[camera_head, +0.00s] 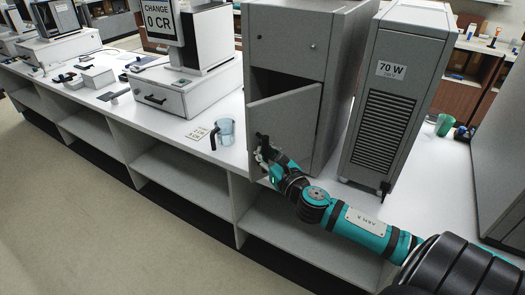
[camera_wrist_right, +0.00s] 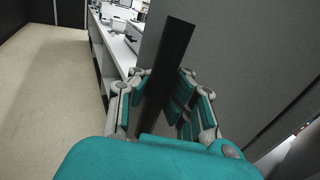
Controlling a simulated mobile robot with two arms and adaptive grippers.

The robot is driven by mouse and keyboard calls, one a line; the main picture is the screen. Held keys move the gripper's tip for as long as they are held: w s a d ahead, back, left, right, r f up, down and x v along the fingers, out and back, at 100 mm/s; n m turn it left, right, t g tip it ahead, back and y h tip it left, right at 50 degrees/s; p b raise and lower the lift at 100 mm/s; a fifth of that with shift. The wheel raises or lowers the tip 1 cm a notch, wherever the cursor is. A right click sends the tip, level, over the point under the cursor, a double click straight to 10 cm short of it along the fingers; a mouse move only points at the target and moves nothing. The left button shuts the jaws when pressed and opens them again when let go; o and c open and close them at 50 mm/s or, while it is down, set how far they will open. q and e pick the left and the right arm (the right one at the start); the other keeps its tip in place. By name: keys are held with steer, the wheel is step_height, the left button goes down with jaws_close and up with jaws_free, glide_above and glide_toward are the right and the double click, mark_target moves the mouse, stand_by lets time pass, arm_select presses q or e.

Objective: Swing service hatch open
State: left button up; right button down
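The service hatch (camera_head: 287,125) is a grey door on the front of a tall grey cabinet (camera_head: 289,45). It stands partly open, with a dark gap showing above it. My right gripper (camera_head: 262,150) is at the hatch's free left edge. In the right wrist view my right gripper (camera_wrist_right: 164,78) has its fingers on both sides of a dark upright strip (camera_wrist_right: 168,60) at the hatch. The fingers look closed against this strip; whether it is a handle or the door edge is unclear. My left gripper does not show.
A clear jug (camera_head: 225,131) with a dark handle stands on the white counter left of the hatch. A till (camera_head: 190,88) with a sign is behind it. A vented grey unit (camera_head: 388,105) stands right of the cabinet. The floor in front (camera_head: 95,215) is clear.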

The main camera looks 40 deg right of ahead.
steer(key=shift+s+d+f, duration=0.15)
steer(key=shift+s, duration=0.5)
steer(key=s, duration=0.2)
steer(key=s+d, duration=0.1)
steer(key=s, duration=0.1)
steer(key=shift+a, duration=0.1)
steer(key=c, duration=1.4)
jaws_free()
steer(key=shift+s, duration=0.1)
steer(key=s, duration=0.4)
steer(key=s+a, duration=0.1)
steer(key=s, duration=0.7)
steer(key=shift+a, duration=0.15)
steer(key=shift+w, duration=0.1)
